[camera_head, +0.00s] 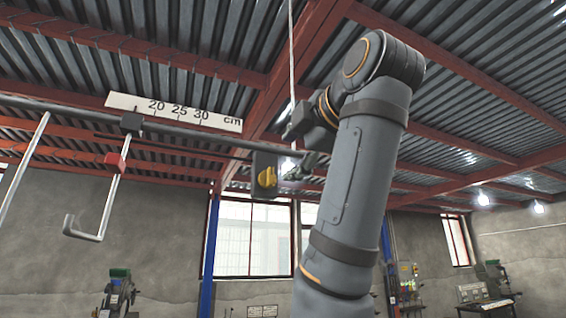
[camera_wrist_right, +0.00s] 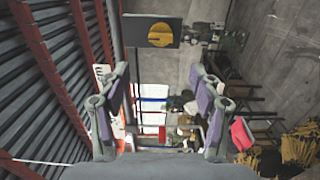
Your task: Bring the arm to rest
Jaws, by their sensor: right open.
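My right arm (camera_head: 355,185) stands raised in the head view, a large grey limb bent at the top. My right gripper (camera_head: 303,167) is small there and partly hidden by the arm, close to a grey box (camera_head: 262,160) with a yellow knob (camera_head: 267,178). In the right wrist view the gripper (camera_wrist_right: 160,110) is open, its two purple-padded fingers apart with nothing held between them. The box (camera_wrist_right: 135,31) and its yellow knob (camera_wrist_right: 161,35) lie beyond the fingertips in that view. Whether the gripper touches the box I cannot tell. My left gripper is not in view.
A thin vertical rod (camera_head: 291,55) rises near my gripper. Machines (camera_head: 118,293) stand low against the walls.

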